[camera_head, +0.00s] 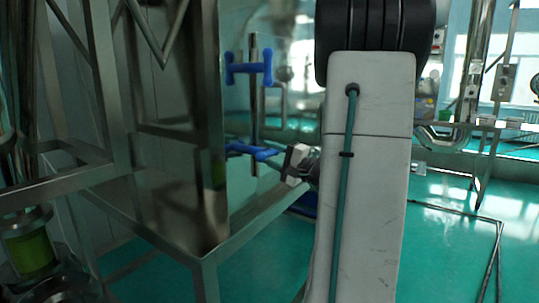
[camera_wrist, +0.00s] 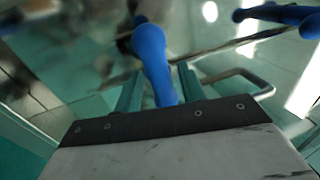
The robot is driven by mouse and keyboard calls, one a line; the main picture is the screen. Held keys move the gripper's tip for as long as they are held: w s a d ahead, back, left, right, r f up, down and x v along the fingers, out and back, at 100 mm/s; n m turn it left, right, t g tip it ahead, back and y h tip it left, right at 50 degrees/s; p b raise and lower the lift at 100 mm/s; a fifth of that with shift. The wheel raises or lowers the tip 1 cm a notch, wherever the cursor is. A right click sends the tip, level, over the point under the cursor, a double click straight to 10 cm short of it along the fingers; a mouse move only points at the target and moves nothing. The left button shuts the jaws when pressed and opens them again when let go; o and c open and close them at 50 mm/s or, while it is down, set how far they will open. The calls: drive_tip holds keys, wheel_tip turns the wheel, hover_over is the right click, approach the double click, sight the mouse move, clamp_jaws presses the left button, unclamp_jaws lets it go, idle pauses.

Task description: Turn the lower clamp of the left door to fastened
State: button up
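The lower clamp (camera_head: 250,150) is a blue handle piece on an upright metal rod at the left door, left of my gripper in the head view. A similar blue upper clamp (camera_head: 249,68) sits higher on the rod. In the wrist view, a blue handle (camera_wrist: 155,62) reaches between the two greenish fingers of my gripper (camera_wrist: 158,84). The fingers stand apart, with a visible gap at least on the left side, so the gripper looks open around the handle. In the head view my arm hides part of the gripper (camera_head: 292,165), and its fingertips are unclear.
A metal frame (camera_head: 212,150) stands close on the left, with a lower rail running toward my gripper. More blue handles (camera_wrist: 282,15) show at the top right of the wrist view. The green floor (camera_head: 455,255) on the right is mostly clear.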

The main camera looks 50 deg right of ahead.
drive_tip(key=v, duration=0.7)
drive_tip(key=shift+s, duration=0.2)
